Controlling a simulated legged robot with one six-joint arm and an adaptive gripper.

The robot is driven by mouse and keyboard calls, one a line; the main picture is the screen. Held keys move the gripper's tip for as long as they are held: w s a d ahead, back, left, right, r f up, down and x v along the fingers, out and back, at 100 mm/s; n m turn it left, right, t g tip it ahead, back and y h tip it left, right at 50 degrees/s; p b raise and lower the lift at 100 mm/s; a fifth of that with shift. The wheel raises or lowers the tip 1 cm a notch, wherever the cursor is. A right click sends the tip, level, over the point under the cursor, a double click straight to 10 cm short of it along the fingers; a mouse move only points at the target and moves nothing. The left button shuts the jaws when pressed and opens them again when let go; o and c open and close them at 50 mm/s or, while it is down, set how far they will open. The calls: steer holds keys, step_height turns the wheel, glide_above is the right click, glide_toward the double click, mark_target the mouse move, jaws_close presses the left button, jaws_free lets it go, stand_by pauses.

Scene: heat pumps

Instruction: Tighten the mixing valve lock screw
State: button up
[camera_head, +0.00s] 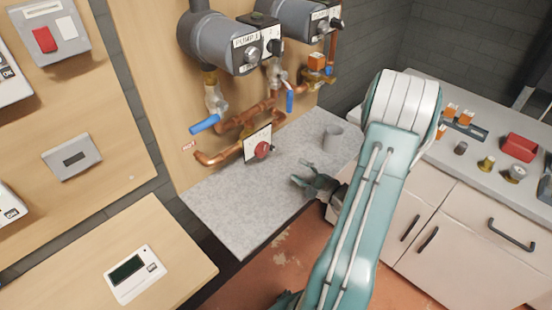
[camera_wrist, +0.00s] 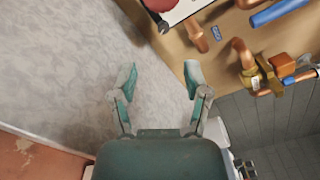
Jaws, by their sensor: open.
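The mixing valve shows a red knob (camera_head: 262,149) in front of a white plate (camera_head: 250,143), joined to copper pipes above the grey counter. In the wrist view the red knob (camera_wrist: 160,4) is cut off at the top edge, with part of the white plate (camera_wrist: 186,9) beside it. A small dark part (camera_wrist: 164,27) shows at the plate's lower corner; I cannot tell whether it is the lock screw. My gripper (camera_head: 302,173) is open and empty above the counter, right of and below the knob. Its spread fingers (camera_wrist: 160,76) point toward the valve, apart from it.
Grey pumps (camera_head: 222,45) and blue-handled valves (camera_head: 205,124) are above the mixing valve. A right-hand worktop holds a red box (camera_head: 519,147) and small fittings. The counter's front left is clear.

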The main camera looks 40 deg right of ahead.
glide_toward(273, 150)
steer(key=shift+w+d, duration=0.25)
steer(key=shift+w, duration=0.35)
steer(key=shift+w+d, duration=0.25)
steer(key=shift+w, duration=0.4)
steer(key=w, duration=0.1)
steer(key=w+a, duration=0.1)
steer(key=w, duration=0.1)
steer(key=w+a, duration=0.1)
steer(key=w, duration=0.1)
steer(key=shift+w+a+r, duration=0.1)
steer(key=shift+w+a, duration=0.1)
steer(key=shift+w, duration=0.35)
steer(key=shift+d, duration=0.8)
steer(key=shift+c, duration=0.4)
steer(key=c, duration=0.5)
steer(key=shift+a, duration=0.2)
jaws_close()
steer(key=shift+a, duration=0.2)
